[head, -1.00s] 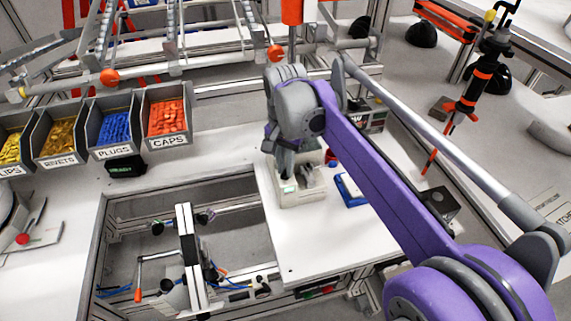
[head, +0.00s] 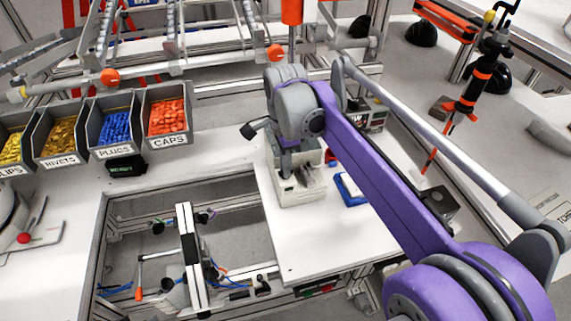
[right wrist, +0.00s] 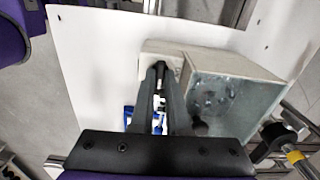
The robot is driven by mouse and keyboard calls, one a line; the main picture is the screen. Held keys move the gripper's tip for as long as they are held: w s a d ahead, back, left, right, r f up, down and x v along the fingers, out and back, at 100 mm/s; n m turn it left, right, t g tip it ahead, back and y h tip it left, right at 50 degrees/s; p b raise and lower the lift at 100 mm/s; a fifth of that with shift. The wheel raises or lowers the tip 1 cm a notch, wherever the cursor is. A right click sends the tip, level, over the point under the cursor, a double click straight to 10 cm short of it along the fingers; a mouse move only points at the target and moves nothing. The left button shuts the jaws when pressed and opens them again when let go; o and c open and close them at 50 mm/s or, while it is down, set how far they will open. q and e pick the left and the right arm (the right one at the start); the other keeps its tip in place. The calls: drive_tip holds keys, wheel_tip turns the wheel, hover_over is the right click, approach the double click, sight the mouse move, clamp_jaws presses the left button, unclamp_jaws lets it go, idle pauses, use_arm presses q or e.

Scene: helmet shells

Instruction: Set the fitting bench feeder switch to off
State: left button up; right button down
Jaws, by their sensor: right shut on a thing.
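The feeder (head: 300,194) is a small pale beige box on the white bench top, below my right wrist in the head view. In the right wrist view the feeder (right wrist: 190,50) shows with a grey, clouded hopper face beside the fingers. My right gripper (right wrist: 161,68) has its two dark fingers closing together at the feeder's pale top. It is shut on a small dark part there, which looks like the feeder switch; the fingertips mostly hide it, so its setting cannot be read. My left gripper is not in view.
A blue tray (head: 349,188) lies just right of the feeder. Labelled bins of yellow, blue and red parts, including the caps bin (head: 168,117), stand at the left. An open frame well (head: 150,250) lies left front. The front bench top (head: 315,245) is clear.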

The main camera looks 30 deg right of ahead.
drive_tip(key=shift+m, duration=0.3)
idle(0.4)
drive_tip(key=c, duration=0.9)
unclamp_jaws()
drive_tip(key=shift+r, duration=0.15)
wheel_tip(320, 180, up, 10)
drive_tip(key=shift+r+p, duration=0.25)
drive_tip(key=shift+p, duration=0.1)
